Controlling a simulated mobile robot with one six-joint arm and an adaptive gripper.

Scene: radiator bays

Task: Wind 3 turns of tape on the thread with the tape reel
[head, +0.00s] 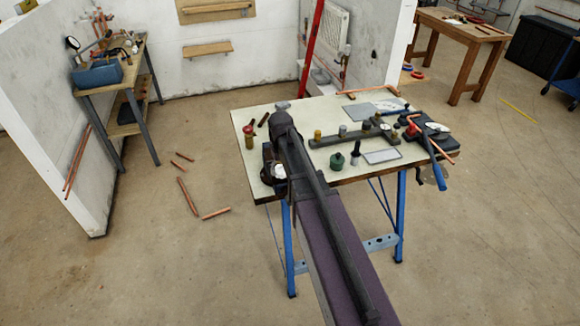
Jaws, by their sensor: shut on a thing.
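My arm reaches over the workbench from the bottom of the head view. My gripper (273,174) is low over the bench's near left part, partly hidden by my own arm. It is shut on a small white round thing, which looks like the tape reel (280,171). The thread cannot be made out for certain. A dark bar with brass fittings (350,135) lies across the middle of the bench, to the right of my gripper and apart from it. Whether any tape is on a thread is too small to see.
The bench (243,122) also bears a green pot (337,160), a dark bottle (356,150), a red-and-brass piece (248,137) and a blue-handled tool (436,172). Copper pipes (187,196) lie on the floor to the left. Walls stand behind; the floor around is mostly clear.

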